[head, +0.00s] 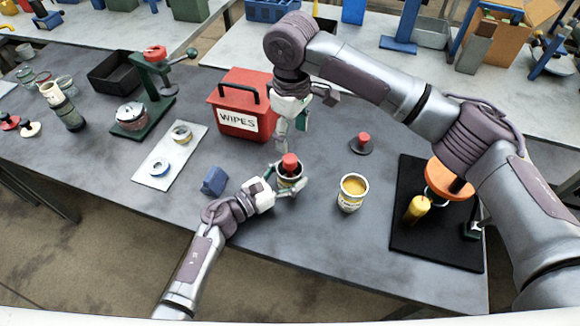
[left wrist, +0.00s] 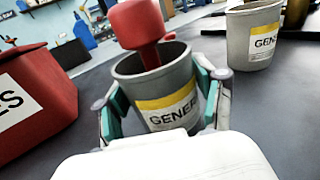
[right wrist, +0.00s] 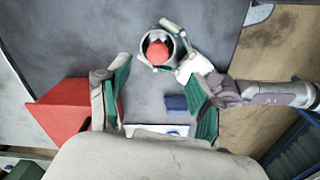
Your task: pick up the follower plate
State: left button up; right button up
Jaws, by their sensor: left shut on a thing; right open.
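A grey can (head: 290,178) with a yellow-and-white label stands near the front of the table. My left gripper (head: 286,186) is shut around its sides; the can also shows in the left wrist view (left wrist: 165,108). A red knob on a stem (head: 290,161), which looks like the follower plate's handle, sticks up out of this can; any plate below is hidden inside. It shows large in the left wrist view (left wrist: 137,24). My right gripper (head: 292,132) is open and empty above and behind the can, apart from the knob. In the right wrist view the red knob (right wrist: 158,53) lies beyond its fingers (right wrist: 160,97).
A second can (head: 352,194) with yellow contents stands to the right. A dark disc with a red knob (head: 362,145) lies behind it. The red wipes box (head: 240,105) is close left of my right gripper. A blue block (head: 214,181) lies left; a black mat (head: 410,240) is far right.

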send_over(290, 157)
jog(key=f, duration=0.4)
jog(key=shift+s+d, duration=0.3)
jog(key=shift+s, duration=0.05)
jog(key=shift+w+a+f, duration=0.15)
jog(key=shift+f, duration=1.3)
jog(key=shift+w+a+f, duration=0.15)
jog(key=shift+f, duration=1.25)
grip_shut()
